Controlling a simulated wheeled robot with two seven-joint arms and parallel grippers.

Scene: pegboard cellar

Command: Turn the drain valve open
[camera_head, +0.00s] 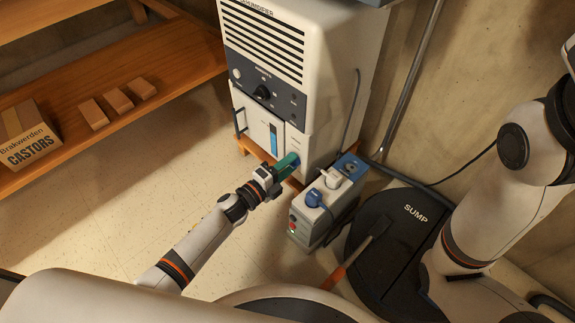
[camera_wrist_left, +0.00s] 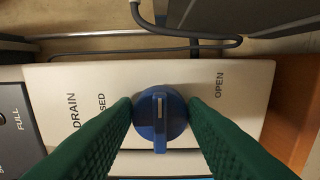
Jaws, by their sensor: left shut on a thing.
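The white dehumidifier (camera_head: 270,90) stands on a low wooden stand, its drain valve low on its front. My left gripper (camera_head: 290,163) reaches it from the front, and its green fingers mostly hide the valve there. In the left wrist view, the drain valve (camera_wrist_left: 159,118) is a round blue knob with a raised bar and a pale line. The bar runs up and down the picture, between the words CLOSED at left and OPEN at right. My left gripper (camera_wrist_left: 160,115) is shut on the knob, one finger on each side. My right gripper is out of view.
A grey power box (camera_head: 310,222) with a blue plug stands just right of my left gripper. A wooden shelf (camera_head: 150,55) with a castors box (camera_head: 27,135) stands at left. The floor (camera_head: 110,215) there is clear.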

